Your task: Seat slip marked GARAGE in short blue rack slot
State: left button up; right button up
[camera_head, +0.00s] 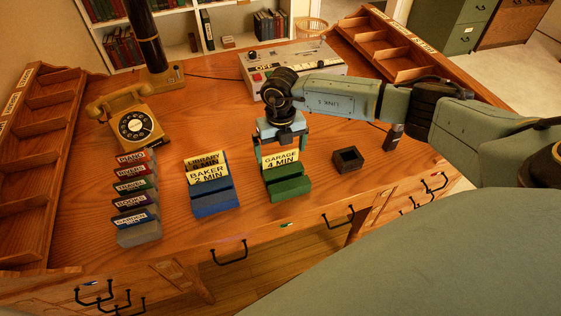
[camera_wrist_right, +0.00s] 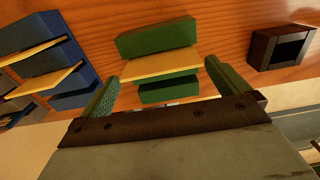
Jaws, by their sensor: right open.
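The yellow slip marked GARAGE 4 MIN (camera_head: 281,160) stands in the green rack (camera_head: 289,188); it also shows as a yellow board in the right wrist view (camera_wrist_right: 158,67). My right gripper (camera_head: 280,150) is open above the green rack, its fingers at either side edge of the slip. In the right wrist view the fingertips (camera_wrist_right: 161,72) are close beside the slip, with no clear grip on it. The blue rack (camera_head: 216,203) stands left of the green one and holds yellow slips marked LIBRARY (camera_head: 205,159) and BAKER (camera_head: 208,176). My left gripper is not in view.
A stepped stand with several labelled slips (camera_head: 139,238) is at the left, below a yellow telephone (camera_head: 133,123). A small dark square holder (camera_head: 347,160) is right of the green rack. A control box (camera_head: 300,57) is behind. Wooden pigeonhole trays flank the desk (camera_head: 215,120).

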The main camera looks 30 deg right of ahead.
aim_at(281, 153)
jog(key=shift+f, duration=1.55)
jog(key=shift+c, duration=0.4)
jog(key=c, duration=0.5)
jog(key=shift+w+r, duration=0.1)
jog(key=shift+r, duration=0.05)
